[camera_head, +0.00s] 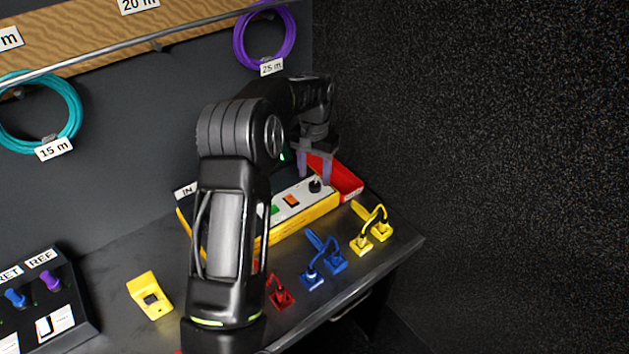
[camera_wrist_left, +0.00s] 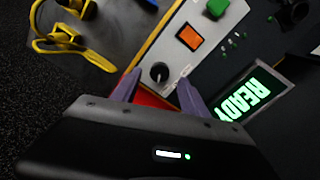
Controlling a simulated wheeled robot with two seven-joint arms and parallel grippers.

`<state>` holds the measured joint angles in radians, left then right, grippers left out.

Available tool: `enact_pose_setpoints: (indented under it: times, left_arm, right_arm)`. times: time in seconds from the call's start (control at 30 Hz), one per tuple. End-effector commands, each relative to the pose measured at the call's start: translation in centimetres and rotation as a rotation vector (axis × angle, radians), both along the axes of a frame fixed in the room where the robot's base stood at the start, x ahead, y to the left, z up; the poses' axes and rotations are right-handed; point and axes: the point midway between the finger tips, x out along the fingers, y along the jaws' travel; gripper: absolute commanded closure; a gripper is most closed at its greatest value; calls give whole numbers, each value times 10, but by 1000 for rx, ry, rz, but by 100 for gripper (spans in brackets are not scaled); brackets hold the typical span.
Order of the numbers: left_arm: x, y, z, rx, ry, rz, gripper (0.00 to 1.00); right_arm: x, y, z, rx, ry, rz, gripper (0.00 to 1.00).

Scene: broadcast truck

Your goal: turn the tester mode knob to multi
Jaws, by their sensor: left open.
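The tester is a long yellow case with a pale top panel (camera_head: 290,202), partly hidden behind my left arm in the head view. The black mode knob (camera_head: 315,185) sits near the right end of the panel and has a light pointer mark. In the left wrist view the knob (camera_wrist_left: 159,72) lies just ahead of and between the fingertips. My left gripper (camera_head: 315,172) is open, with its purple fingers pointing down over the knob. Whether the fingers touch it I cannot tell. An orange button (camera_wrist_left: 189,37) and a green button (camera_wrist_left: 217,8) stand beside it. My right gripper is out of view.
A red tray (camera_head: 347,182) adjoins the tester's right end. Yellow (camera_head: 381,231), blue (camera_head: 313,279) and red (camera_head: 281,293) connectors lie along the table front. A yellow block (camera_head: 150,296) lies left. A screen (camera_wrist_left: 249,95) reads READY. A dark wall bounds the right side.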

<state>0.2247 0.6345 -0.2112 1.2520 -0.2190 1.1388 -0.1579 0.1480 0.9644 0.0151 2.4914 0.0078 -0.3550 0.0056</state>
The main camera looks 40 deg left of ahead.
Motion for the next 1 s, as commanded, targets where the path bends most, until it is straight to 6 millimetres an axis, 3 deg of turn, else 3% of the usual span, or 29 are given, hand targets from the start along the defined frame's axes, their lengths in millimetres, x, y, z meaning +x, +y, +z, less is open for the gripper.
enact_pose_setpoints:
  times: [0.3,1.0]
  left_arm:
    - [0,0,42,0,-1,-1,48]
    - [0,0,45,0,1,-1,48]
  right_arm:
    - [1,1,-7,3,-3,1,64]
    - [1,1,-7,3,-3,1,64]
